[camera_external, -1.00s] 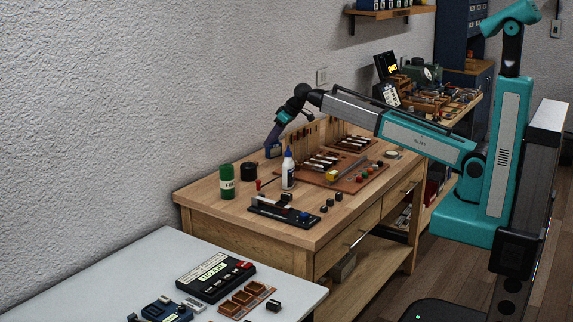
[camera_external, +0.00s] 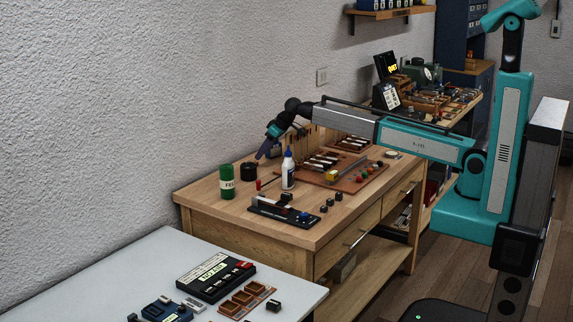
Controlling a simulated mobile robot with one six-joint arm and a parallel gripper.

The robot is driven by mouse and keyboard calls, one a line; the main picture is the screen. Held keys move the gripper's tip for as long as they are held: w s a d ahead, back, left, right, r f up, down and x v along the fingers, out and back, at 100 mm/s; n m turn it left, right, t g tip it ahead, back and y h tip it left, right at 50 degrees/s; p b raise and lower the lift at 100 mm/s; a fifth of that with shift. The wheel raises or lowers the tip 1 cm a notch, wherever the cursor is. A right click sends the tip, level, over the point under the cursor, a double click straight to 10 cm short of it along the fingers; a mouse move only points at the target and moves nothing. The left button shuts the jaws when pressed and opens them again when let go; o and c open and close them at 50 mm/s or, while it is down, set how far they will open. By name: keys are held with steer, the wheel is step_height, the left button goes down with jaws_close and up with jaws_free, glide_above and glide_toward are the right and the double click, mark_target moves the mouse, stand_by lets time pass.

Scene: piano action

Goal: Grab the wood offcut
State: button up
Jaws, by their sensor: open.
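I cannot pick out a wood offcut for certain; it may be too small to tell or hidden behind my gripper and the bottles. My gripper (camera_external: 262,155) hangs over the back left part of the wooden workbench (camera_external: 215,198), pointing down and left. It is open, and I see nothing held in it. It is above and beside the black cylinder (camera_external: 249,171), left of the white glue bottle (camera_external: 288,170). Whether it touches the cylinder is not clear.
A green jar (camera_external: 227,182) stands front left of the gripper, with a small red item (camera_external: 258,185) nearby. A black tool (camera_external: 284,211) and small dark blocks (camera_external: 330,202) lie in front. A red-brown board (camera_external: 350,184) with parts lies to the right. The wall stands close behind.

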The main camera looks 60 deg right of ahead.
mark_target(256, 163)
steer(key=shift+w+f, duration=0.1)
steer(key=shift+f, duration=0.05)
steer(key=shift+p+x, duration=1.1)
steer(key=shift+x, duration=1.35)
steer(key=shift+a, duration=0.1)
steer(key=shift+c, duration=0.2)
steer(key=c, duration=1.1)
